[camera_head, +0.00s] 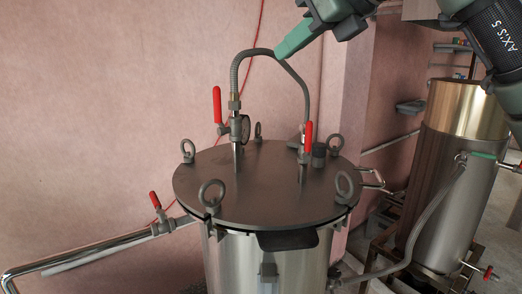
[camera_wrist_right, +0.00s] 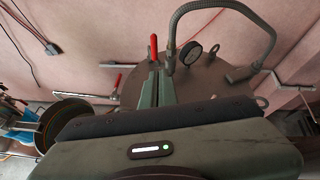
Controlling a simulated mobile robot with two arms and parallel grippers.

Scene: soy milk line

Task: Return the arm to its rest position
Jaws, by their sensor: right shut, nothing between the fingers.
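My right gripper (camera_head: 284,50) is at the top of the head view, above the lidded steel tank, with its arm (camera_head: 480,35) coming in from the upper right. Its green fingers are together and empty; in the right wrist view they show at the centre (camera_wrist_right: 155,90), in front of the tank lid. In the head view the fingers overlap the grey hose (camera_head: 236,70) in the picture; I cannot tell whether they touch it. My left gripper is not in view.
The tank lid (camera_head: 255,200) carries red-handled valves (camera_head: 217,105), a gauge (camera_head: 240,128) and eye bolts. A steel pipe (camera_head: 90,252) runs left. A second steel tank (camera_head: 465,170) stands at the right. The pink wall (camera_head: 100,100) is behind.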

